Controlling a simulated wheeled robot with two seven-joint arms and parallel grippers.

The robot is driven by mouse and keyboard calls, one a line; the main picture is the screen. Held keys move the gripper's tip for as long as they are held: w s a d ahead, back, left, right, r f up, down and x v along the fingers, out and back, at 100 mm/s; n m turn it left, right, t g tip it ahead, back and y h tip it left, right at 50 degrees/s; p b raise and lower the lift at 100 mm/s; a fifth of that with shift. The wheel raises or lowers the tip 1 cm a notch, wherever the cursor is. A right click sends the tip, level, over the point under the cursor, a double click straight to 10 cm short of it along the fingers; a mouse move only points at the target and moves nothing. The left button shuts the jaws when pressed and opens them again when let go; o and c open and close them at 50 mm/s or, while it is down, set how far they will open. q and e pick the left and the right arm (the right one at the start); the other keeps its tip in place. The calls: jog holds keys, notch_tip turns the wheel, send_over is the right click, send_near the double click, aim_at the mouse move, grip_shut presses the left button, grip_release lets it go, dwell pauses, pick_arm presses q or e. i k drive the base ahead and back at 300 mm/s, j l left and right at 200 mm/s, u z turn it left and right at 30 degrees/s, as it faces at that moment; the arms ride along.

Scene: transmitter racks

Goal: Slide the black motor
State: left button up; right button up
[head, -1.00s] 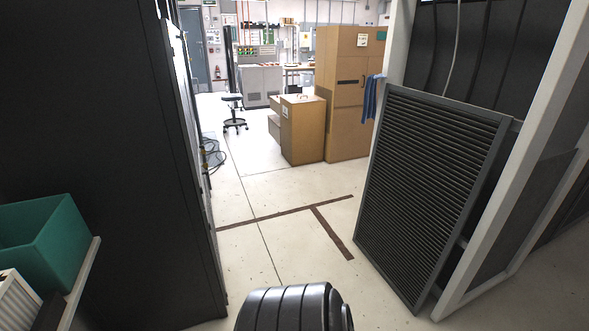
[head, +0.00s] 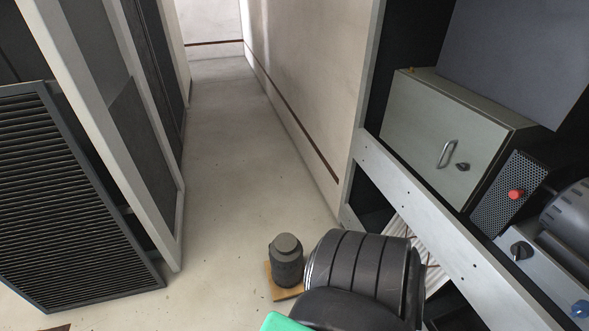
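A dark, squat cylinder that looks like the black motor (head: 287,264) stands upright on a small wooden board (head: 283,291) on the floor, in the lower middle of the head view. A ribbed black part, seemingly mine, is close to its right in the picture. Another dark grey finned motor-like body (head: 572,217) sits on a rack at the right edge; I cannot tell for certain which one the task means.
A black louvred panel (head: 70,200) leans by a white-framed rack at the left. The right rack holds a grey cabinet (head: 445,135) and a perforated box (head: 510,195) with a red knob. A bare floor aisle (head: 225,150) runs between. A green piece (head: 283,323) shows at the bottom edge.

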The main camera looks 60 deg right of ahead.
aim_at(285, 269)
jog(key=z, duration=2)
jog(key=i+j+z, duration=0.15)
jog(key=z, duration=0.35)
jog(key=i+j+z, duration=0.1)
jog(key=z, duration=0.35)
jog(key=j+z, duration=0.3)
jog(key=z, duration=0.2)
